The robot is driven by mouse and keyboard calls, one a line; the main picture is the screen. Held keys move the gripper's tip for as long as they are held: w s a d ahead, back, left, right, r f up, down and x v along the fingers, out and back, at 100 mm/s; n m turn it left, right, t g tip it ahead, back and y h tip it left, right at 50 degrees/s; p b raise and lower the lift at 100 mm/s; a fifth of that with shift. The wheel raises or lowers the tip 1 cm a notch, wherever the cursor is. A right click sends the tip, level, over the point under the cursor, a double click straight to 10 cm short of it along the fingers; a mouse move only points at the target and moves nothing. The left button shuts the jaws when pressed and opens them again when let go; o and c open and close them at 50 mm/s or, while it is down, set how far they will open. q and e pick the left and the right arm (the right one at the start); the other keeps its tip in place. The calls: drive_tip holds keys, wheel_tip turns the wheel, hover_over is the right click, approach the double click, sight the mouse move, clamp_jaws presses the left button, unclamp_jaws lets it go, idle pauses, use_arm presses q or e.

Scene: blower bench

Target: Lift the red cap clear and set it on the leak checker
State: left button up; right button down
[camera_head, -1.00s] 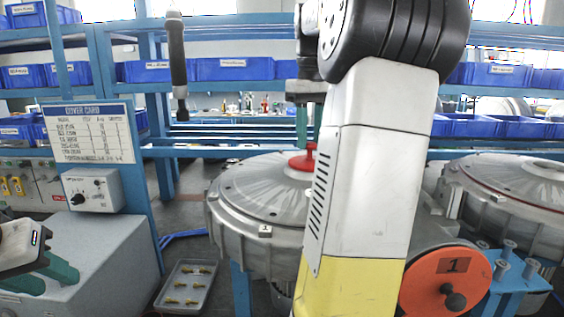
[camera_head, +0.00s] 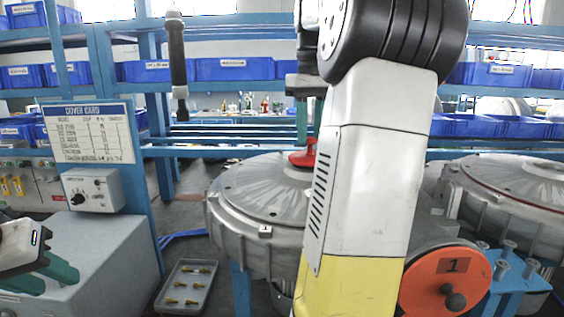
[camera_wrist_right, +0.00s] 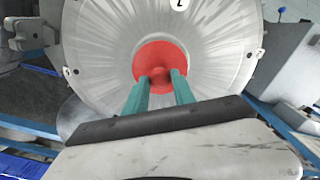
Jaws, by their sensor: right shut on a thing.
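The red cap (camera_head: 301,159) is over the center of the grey blower housing (camera_head: 258,190), partly behind my right arm in the head view. It also shows as a red disc with a knob in the right wrist view (camera_wrist_right: 158,56). My right gripper (camera_wrist_right: 164,78) is shut on the cap's knob with its teal fingers. Any gap under the cap is too small to tell. My left gripper (camera_head: 45,277) is open and empty at the lower left. A grey box with a dial (camera_head: 93,190) is at the left; I cannot read a leak checker label.
A cover card sign (camera_head: 88,133) stands above the dial box. A tray of brass fittings (camera_head: 186,287) lies low between the grey cabinet (camera_head: 95,255) and the blower. A second housing (camera_head: 510,190) and an orange disc marked 1 (camera_head: 440,280) are at the right.

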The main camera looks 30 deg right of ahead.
sight(310, 138)
drive_tip(key=shift+r, duration=0.1)
drive_tip(key=shift+r, duration=1.55)
